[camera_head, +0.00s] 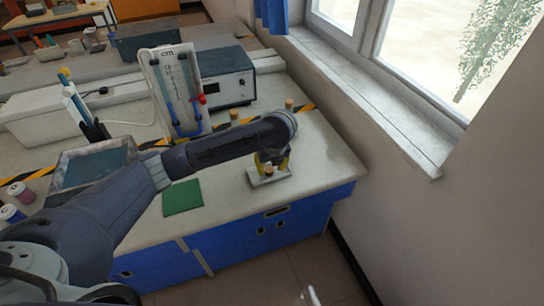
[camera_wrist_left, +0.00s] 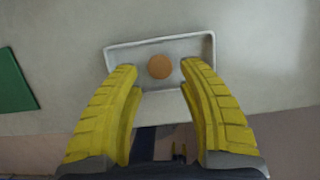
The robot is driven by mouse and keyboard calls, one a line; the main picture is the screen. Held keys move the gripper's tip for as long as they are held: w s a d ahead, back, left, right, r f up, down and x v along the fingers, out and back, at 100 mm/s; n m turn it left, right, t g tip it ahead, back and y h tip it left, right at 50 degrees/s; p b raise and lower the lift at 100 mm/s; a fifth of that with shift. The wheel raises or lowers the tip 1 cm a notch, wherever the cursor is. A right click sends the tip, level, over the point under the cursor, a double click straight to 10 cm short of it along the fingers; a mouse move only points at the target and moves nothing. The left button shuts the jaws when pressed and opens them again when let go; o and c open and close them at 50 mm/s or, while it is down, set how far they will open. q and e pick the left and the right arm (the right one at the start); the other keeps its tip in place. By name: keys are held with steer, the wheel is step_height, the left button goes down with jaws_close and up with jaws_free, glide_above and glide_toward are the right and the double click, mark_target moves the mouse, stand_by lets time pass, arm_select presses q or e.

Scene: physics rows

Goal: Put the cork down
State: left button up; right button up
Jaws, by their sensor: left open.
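A round tan cork (camera_wrist_left: 160,66) shows end-on over a small white tray (camera_wrist_left: 190,104) in the left wrist view. In the head view the cork (camera_head: 268,171) shows at the small white tray (camera_head: 256,180) near the front right of the bench. My left gripper (camera_wrist_left: 159,70) is open, with its yellow fingers on either side of the cork and a visible gap on each side. In the head view my left gripper (camera_head: 271,160) is over the tray, partly hidden by my arm. My right gripper is not in view.
A green mat (camera_head: 183,198) lies left of the tray. Other cork-like pieces (camera_head: 289,103) (camera_head: 234,115) stand behind my arm. A glass apparatus (camera_head: 172,90) and a dark instrument box (camera_head: 228,80) stand farther back. The bench's front edge and window wall are close.

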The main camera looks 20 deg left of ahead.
arm_select(q)
steer(key=v, duration=0.8)
steer(key=shift+r, duration=0.3)
